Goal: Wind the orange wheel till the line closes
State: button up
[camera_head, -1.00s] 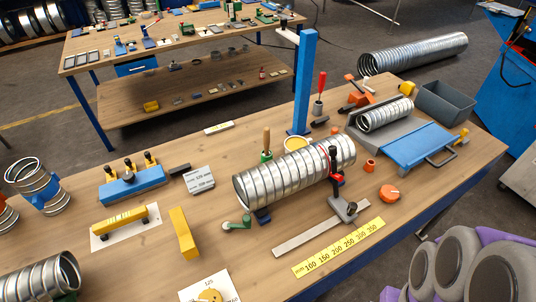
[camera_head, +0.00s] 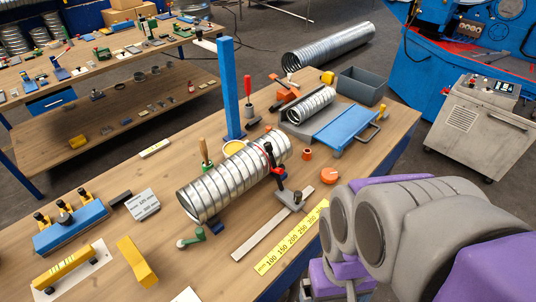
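A round orange wheel (camera_head: 328,175) lies on the workbench (camera_head: 215,265) near its right front edge, with a small dark mark on its top. A silver spiral duct (camera_head: 232,178) lies beside it to the left, with a black and red clamp (camera_head: 272,160) standing at its right end. I cannot make out any line that opens or closes. My grey and purple arm links fill the lower right. My gripper is not in view.
A yellow number scale (camera_head: 292,237) and a steel bar run along the front edge. A blue plate (camera_head: 346,127) with a handle and a grey bin (camera_head: 362,86) stand behind the wheel. A blue post (camera_head: 229,88) rises mid-bench. A grey control cabinet (camera_head: 470,125) stands right.

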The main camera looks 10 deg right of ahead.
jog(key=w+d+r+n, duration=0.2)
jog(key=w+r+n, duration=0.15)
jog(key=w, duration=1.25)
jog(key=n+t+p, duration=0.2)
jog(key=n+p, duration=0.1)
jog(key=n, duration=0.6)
send_over(328, 173)
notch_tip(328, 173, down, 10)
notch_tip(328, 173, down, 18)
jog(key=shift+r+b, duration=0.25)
jog(key=shift+b, duration=0.8)
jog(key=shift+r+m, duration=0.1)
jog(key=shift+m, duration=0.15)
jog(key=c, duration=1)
